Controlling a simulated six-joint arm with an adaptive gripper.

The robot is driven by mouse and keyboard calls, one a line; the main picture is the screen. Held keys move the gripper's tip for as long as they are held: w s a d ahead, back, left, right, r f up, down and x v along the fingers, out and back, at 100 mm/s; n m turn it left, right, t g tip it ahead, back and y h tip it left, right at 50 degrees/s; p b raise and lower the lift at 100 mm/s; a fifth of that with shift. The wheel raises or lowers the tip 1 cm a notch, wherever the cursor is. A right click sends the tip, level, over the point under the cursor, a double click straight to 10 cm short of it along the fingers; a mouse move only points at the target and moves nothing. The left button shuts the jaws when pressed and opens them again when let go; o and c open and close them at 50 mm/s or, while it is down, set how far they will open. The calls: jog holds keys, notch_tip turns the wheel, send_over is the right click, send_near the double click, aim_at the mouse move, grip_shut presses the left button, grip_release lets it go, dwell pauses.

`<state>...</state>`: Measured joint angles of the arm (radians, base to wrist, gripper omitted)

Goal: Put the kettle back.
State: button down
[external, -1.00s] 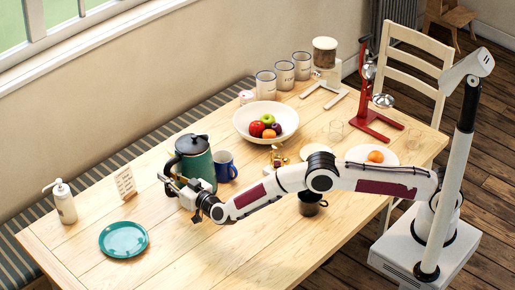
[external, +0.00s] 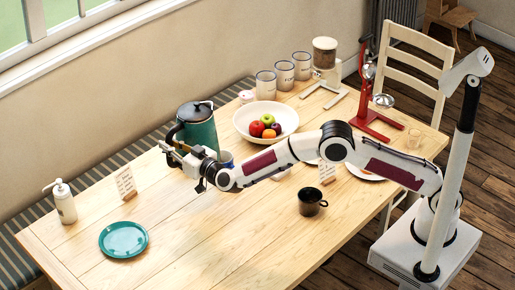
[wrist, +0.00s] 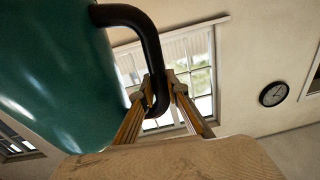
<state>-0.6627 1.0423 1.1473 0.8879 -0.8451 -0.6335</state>
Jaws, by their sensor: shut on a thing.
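The kettle (external: 199,130) is dark green with a black lid and a black handle. It is upright and appears lifted above the table. My gripper (external: 170,150) is at its handle, on the kettle's left side in the external view. In the wrist view my gripper (wrist: 159,92) is shut on the black handle (wrist: 140,28), with a finger on each side of it. The green kettle body (wrist: 55,75) fills the left of that view. The kettle's base is partly hidden behind my gripper in the external view.
A blue mug (external: 227,159) stands close by, partly hidden by my arm. A teal plate (external: 123,239), a soap dispenser (external: 65,203) and a small card (external: 125,184) are at the left. A fruit bowl (external: 265,112) stands behind. A black mug (external: 311,203) is at the front; the front-middle table is clear.

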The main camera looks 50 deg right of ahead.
jog(key=s+d+n+g+y, duration=0.35)
jog(key=s+y, duration=0.25)
jog(key=s, duration=0.8)
jog(key=s+d+n+g+y, duration=0.2)
jog(key=s+n+y, duration=0.35)
jog(key=s, duration=0.95)
jog(key=shift+m, duration=0.3)
jog(key=shift+w+a+f, duration=0.1)
jog(key=shift+a+f, duration=0.05)
jog(key=shift+f, duration=1.2)
jog(key=shift+a+f, duration=0.15)
jog(key=shift+f, duration=1.35)
jog(key=shift+f, duration=2.9)
jog(key=shift+f, duration=2.1)
